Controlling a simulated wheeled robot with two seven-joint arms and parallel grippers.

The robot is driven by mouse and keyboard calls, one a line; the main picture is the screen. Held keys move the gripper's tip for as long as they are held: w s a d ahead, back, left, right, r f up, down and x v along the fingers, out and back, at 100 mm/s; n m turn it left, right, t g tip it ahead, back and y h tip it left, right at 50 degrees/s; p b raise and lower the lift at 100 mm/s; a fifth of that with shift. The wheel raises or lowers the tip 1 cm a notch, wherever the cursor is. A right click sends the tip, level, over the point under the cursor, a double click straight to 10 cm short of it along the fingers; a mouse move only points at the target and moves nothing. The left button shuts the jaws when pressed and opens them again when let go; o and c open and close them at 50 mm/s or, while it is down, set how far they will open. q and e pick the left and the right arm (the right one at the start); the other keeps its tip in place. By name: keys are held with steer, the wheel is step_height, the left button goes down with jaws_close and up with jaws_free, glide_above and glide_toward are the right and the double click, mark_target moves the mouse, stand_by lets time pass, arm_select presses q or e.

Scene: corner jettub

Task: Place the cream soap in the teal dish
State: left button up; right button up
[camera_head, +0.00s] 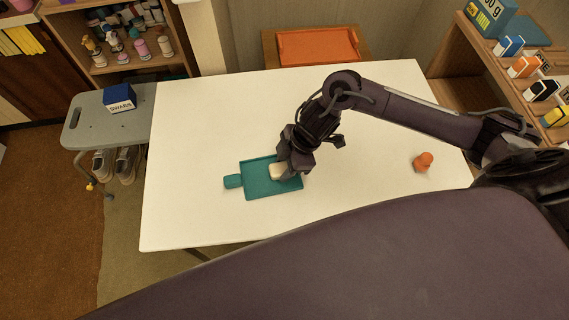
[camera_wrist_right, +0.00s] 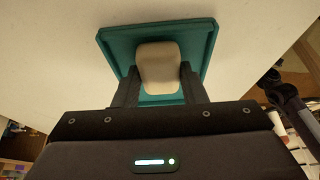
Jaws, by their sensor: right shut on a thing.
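The cream soap (camera_head: 277,172) is a pale rounded block over the teal dish (camera_head: 259,189), a flat rectangular tray with a low rim on the white table. My right gripper (camera_head: 287,168) is shut on the soap, with a finger on each side of it. In the right wrist view the soap (camera_wrist_right: 159,66) sits between the two fingers (camera_wrist_right: 158,84), with the teal dish (camera_wrist_right: 116,43) behind it. I cannot tell whether the soap touches the dish floor. My left gripper is not in view.
A small teal block (camera_head: 233,181) lies against the dish's left side. An orange rubber-duck-like object (camera_head: 423,162) stands on the right of the white table (camera_head: 190,140). A grey bench (camera_head: 90,128) holds a blue swabs box (camera_head: 119,98). The table's left part is clear.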

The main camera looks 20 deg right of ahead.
steer(key=shift+f, duration=0.1)
steer(key=o, duration=1)
steer(key=shift+r, duration=0.3)
steer(key=v, duration=1.1)
steer(key=shift+s+d+r+p, duration=0.1)
steer(key=shift+d+r+p, duration=0.05)
steer(key=shift+r+p, duration=0.2)
